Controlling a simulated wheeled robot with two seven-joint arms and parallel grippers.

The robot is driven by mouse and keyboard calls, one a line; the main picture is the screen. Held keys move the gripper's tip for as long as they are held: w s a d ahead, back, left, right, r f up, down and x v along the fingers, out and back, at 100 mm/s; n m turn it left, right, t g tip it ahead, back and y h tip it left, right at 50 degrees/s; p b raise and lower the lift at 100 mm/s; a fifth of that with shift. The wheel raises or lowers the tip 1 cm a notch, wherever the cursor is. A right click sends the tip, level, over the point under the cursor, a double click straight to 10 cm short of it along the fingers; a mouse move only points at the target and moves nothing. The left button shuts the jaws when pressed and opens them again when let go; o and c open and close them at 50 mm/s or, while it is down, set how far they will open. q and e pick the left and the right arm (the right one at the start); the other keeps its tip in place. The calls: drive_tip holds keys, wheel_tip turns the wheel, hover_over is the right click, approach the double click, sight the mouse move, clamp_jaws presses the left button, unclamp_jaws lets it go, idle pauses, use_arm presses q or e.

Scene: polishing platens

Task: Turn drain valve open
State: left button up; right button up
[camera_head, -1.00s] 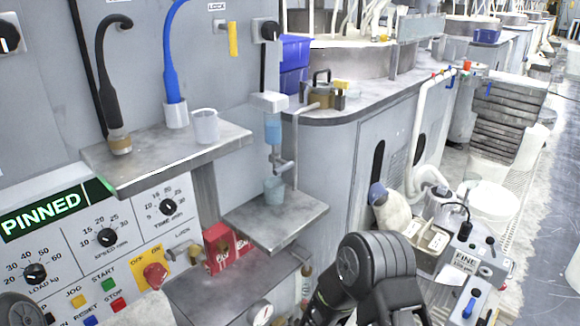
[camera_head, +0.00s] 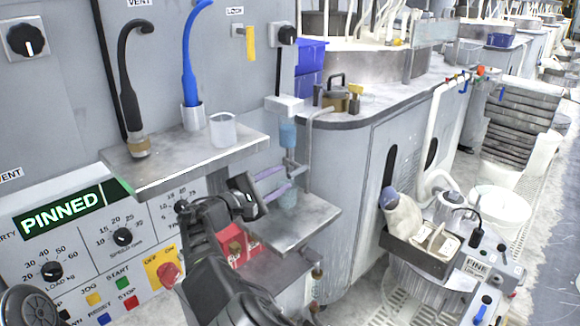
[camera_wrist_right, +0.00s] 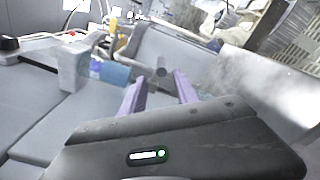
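The valve (camera_head: 291,165) is a small grey metal fitting under a blue clear cylinder (camera_head: 288,134), which hangs from a white block. A translucent blue cup (camera_head: 288,197) stands below it on a small grey shelf. My right gripper (camera_head: 284,182) is open, its two purple fingers reaching right towards the valve and cup from the left. In the right wrist view the fingers (camera_wrist_right: 157,88) are apart, with a small dark knob-like end between their tips. The blue cylinder (camera_wrist_right: 112,72) lies left of them there. Contact with the valve cannot be told. My left gripper is out of view.
The upper shelf (camera_head: 225,152) with a white cup (camera_head: 223,130) and two hoses (camera_head: 132,100) is above my right arm. A red box (camera_head: 237,245) sits beneath the forearm. Panel knobs and buttons are at left. A rounded counter (camera_head: 350,118) is right of the valve.

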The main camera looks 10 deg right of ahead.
sight(302, 169)
drive_tip(key=shift+d, duration=0.55)
drive_tip(key=shift+x, duration=3.9)
drive_tip(key=shift+s, duration=0.1)
drive_tip(key=shift+c, duration=0.4)
clamp_jaws()
